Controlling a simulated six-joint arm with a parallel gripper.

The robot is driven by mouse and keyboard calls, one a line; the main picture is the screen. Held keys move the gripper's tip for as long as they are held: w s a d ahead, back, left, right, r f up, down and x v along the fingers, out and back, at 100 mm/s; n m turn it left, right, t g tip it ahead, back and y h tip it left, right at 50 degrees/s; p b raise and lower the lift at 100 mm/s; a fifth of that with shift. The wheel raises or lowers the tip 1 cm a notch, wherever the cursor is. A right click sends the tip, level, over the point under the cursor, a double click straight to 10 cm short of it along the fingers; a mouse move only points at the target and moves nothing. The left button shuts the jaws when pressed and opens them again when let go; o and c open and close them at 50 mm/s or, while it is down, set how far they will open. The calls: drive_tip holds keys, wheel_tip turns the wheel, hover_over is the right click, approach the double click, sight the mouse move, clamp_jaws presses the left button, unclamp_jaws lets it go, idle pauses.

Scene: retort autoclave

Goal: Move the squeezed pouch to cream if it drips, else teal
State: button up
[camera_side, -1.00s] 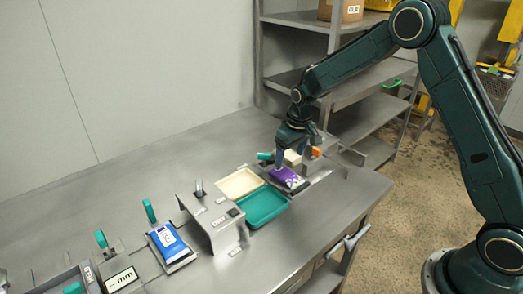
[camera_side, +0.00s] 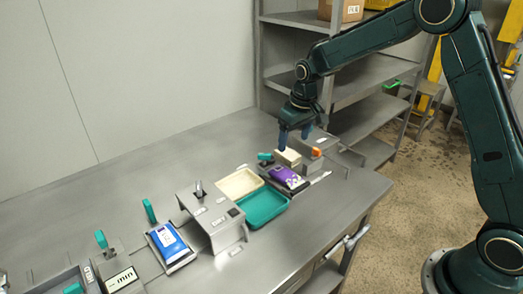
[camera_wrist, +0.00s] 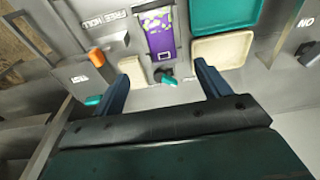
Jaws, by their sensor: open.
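A purple pouch (camera_side: 288,178) with a pale yellow-green pattern lies flat beside the trays; it also shows in the wrist view (camera_wrist: 161,32). I cannot tell whether any liquid is on or under it. The cream tray (camera_side: 238,183) and the teal tray (camera_side: 262,208) stand side by side to its left; both show in the wrist view, cream (camera_wrist: 222,50) and teal (camera_wrist: 225,15). My gripper (camera_side: 295,141) is open and empty, above and behind the pouch, over a cream block (camera_side: 289,158). In the wrist view my gripper (camera_wrist: 160,82) has its fingers wide apart.
A grey box with an orange knob (camera_side: 316,152) stands right of the cream block. A teal-handled lever (camera_side: 265,157) is behind the pouch. A grey raised stand (camera_side: 213,222) and a blue pouch (camera_side: 168,243) lie left of the trays. The back of the bench is clear.

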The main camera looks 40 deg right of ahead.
drive_tip(key=s+a+r+t, duration=0.2)
drive_tip(key=s+a+r, duration=0.1)
drive_tip(key=s+r, duration=1.2)
drive_tip(key=s+a+t, duration=0.1)
drive_tip(key=s, duration=1.7)
drive_tip(key=shift+s+r+t, duration=0.15)
drive_tip(key=shift+r+t, duration=0.25)
drive_tip(key=shift+r, duration=0.05)
drive_tip(key=shift+o, duration=0.4)
drive_tip(key=shift+a, duration=0.1)
